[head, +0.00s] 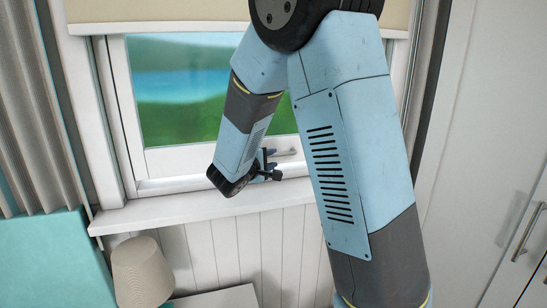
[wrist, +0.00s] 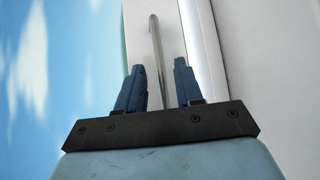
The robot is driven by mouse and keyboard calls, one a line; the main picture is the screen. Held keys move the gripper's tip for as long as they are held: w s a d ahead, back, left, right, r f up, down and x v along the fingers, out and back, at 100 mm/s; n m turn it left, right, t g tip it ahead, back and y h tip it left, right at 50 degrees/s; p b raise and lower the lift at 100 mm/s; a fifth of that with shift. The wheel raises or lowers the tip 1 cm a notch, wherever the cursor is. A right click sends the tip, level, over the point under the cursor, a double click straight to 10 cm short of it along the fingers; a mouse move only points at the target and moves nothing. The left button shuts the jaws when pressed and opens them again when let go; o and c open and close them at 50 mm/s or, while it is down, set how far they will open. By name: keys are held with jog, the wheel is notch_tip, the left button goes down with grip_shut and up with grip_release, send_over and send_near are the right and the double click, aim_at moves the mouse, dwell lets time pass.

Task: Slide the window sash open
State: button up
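The window sash (head: 178,159) is a white frame around a glass pane with a blurred blue and green outdoor scene behind it. A metal bar handle (head: 284,152) is on its lower rail, partly hidden by my gripper (head: 270,167). In the wrist view, my gripper (wrist: 160,65) has its two dark blue fingers apart. The handle (wrist: 155,45) runs lengthwise in the gap between them, with visible space on both sides. I cannot tell how deep the handle sits between the fingers. My arm hides the sash's right part in the head view.
A white sill (head: 150,212) juts out below the window. A beige blind (head: 160,12) covers the top. A grey curtain (head: 32,110), teal panel (head: 45,260) and lampshade (head: 141,272) are at left. A white cabinet (head: 490,120) with a bar handle stands at right.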

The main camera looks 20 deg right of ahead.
aim_at(278, 155)
jog(key=shift+x, duration=2.8)
grip_shut()
